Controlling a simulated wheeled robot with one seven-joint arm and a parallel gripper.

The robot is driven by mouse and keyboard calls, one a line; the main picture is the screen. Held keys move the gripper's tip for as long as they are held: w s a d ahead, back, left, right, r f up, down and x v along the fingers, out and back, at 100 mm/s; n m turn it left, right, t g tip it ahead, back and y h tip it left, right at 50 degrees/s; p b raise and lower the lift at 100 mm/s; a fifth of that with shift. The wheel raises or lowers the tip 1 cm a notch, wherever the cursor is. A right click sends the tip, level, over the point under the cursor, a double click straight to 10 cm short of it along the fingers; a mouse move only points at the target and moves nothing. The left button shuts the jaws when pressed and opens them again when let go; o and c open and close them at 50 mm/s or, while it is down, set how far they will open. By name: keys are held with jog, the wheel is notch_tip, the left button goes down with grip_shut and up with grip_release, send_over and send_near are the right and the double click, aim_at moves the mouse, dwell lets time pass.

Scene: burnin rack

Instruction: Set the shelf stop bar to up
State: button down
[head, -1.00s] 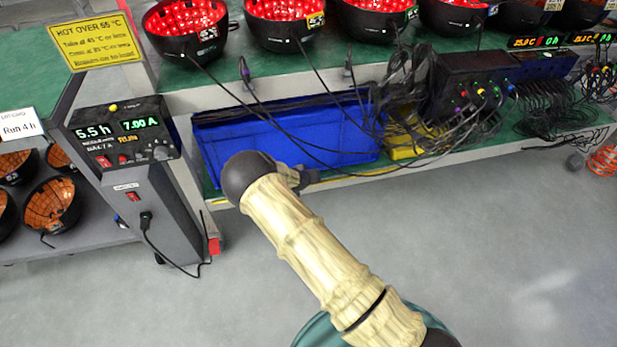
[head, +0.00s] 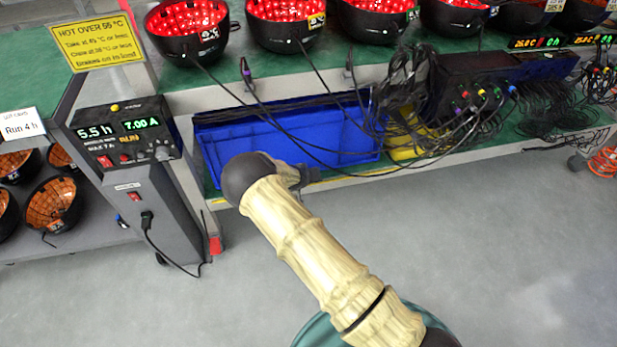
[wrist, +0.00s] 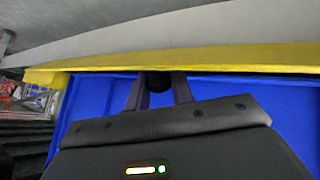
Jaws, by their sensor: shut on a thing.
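The shelf stop bar is a yellow bar (wrist: 230,59) running across the wrist view, along the edge of the shelf. In the head view, a thin yellow strip of it (head: 360,175) shows along the lower shelf's front edge. A black round knob (wrist: 157,83) sits at the bar's lower side in the wrist view. My gripper (wrist: 158,90) has one finger on each side of this knob and is shut on it. In the head view my gripper (head: 296,177) is mostly hidden behind my wrist. The bar's exact tilt is hard to tell.
A blue bin (head: 290,135) lies on the lower shelf behind my gripper. Black cables (head: 400,95) hang in front of it. A grey power unit (head: 150,205) stands to the left. The floor in front is clear.

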jog(key=shift+w+a+r, duration=0.1)
jog(key=shift+a, duration=0.2)
jog(key=c, duration=1.4)
grip_release()
jog(key=shift+c, duration=0.2)
jog(key=shift+o, duration=0.8)
jog(key=shift+d, duration=0.15)
jog(key=p+v, duration=0.5)
jog(key=v, duration=1.2)
jog(key=shift+r, duration=0.15)
